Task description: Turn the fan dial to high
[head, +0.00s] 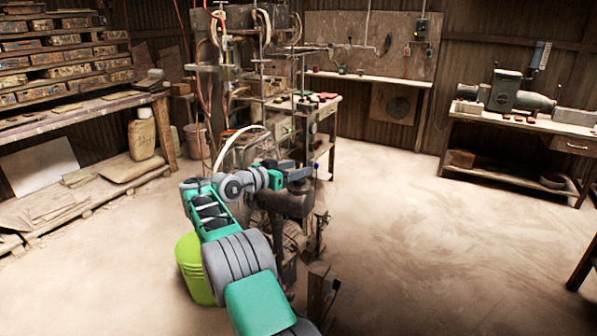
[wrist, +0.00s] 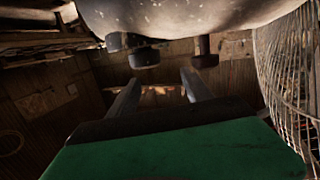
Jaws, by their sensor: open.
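In the wrist view a pale, worn rounded housing (wrist: 185,14) fills the top, with dark knobs under it. One stubby round knob (wrist: 144,57) is left of centre and another (wrist: 205,52) is to its right; I cannot tell which is the fan dial, and no markings are readable. The fan's wire guard (wrist: 291,75) curves down the right side. My gripper (wrist: 160,78) is open and empty, its two fingers apart, below and in front of the knobs. In the head view my gripper (head: 300,175) is small beside the dark fan housing (head: 288,203); the dial cannot be made out there.
A tall press with pipes and hoses (head: 235,95) stands just behind my arm. A workbench with a machine (head: 515,95) is at the right. The floor on the right (head: 430,235) is clear.

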